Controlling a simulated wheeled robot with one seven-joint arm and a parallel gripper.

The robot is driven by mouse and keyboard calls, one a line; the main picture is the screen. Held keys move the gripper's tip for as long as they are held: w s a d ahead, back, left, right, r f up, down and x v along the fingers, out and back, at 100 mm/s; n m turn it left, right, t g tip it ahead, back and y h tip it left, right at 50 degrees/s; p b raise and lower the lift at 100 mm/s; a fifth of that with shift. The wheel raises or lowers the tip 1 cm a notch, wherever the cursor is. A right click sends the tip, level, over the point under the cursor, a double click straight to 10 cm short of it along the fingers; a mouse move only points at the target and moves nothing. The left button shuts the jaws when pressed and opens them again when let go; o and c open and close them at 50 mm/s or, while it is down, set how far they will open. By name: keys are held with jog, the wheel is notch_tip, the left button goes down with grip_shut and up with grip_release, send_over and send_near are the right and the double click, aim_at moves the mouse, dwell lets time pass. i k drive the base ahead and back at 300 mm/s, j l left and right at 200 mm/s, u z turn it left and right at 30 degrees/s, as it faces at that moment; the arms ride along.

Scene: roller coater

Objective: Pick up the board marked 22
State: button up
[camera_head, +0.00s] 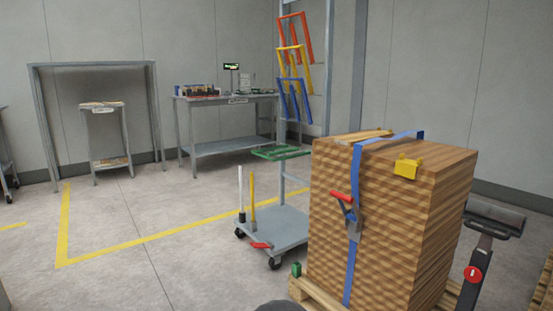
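A tall stack of brown boards (335,225) stands on a wooden pallet (318,298) at the right of the head view. A blue strap (350,270) runs over the top and down the front side, with a red-handled tensioner (347,212) on it. A yellow piece (406,167) sits at the top edge. A lighter wooden strip (362,136) lies on top of the stack. No marking 22 can be read on any board. My gripper is not in view.
A grey cart (268,228) with a green handle stands just left of the stack. A workbench (230,148) with small items, a small stand (107,163) and a tall frame (92,66) are along the wall. Floor at left is clear.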

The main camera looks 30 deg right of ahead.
aim_at(349, 141)
jog(key=i+z, duration=0.5)
jog(key=i+j+z, duration=0.1)
jog(key=i+z, duration=0.2)
jog(key=z, duration=0.15)
jog(key=i+j+z, duration=0.25)
jog(key=z, duration=0.25)
jog(key=i+j+z, duration=0.45)
jog(key=k, duration=0.05)
